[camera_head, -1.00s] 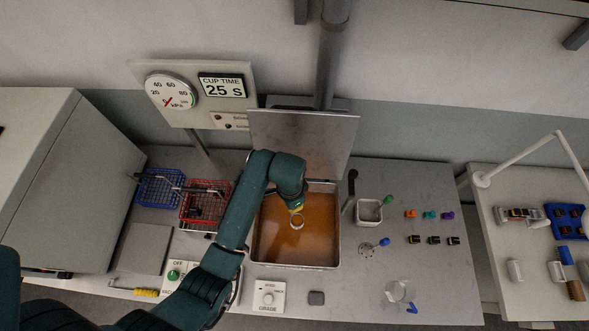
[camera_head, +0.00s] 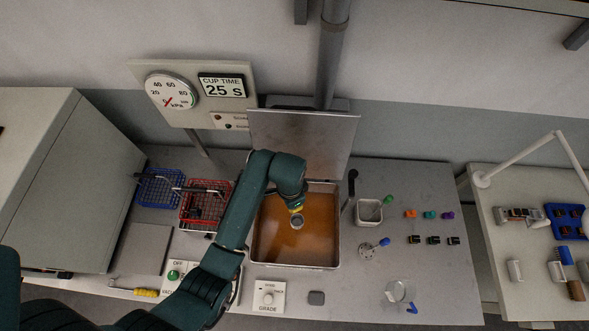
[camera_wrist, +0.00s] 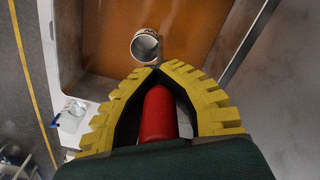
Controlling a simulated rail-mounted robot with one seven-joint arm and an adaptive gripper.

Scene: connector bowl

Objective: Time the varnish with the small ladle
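The small ladle shows as a grey metal cup (camera_head: 297,222) over the tank of orange-brown varnish (camera_head: 292,250); the wrist view also shows the cup (camera_wrist: 146,46) and a red handle (camera_wrist: 158,115). My gripper (camera_wrist: 158,69) has its yellow fingers wrapped around the red handle, with their tips together. In the head view my gripper (camera_head: 295,207) is above the varnish. The cup's inside looks grey; I cannot tell whether it touches the varnish.
The tank lid (camera_head: 305,140) stands open behind the tank. Red (camera_head: 207,203) and blue (camera_head: 160,188) wire baskets are on the left. A small grey container (camera_head: 369,211), connectors (camera_head: 432,240) and a clear beaker (camera_head: 399,291) are on the right. The grade box (camera_head: 268,297) is in front.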

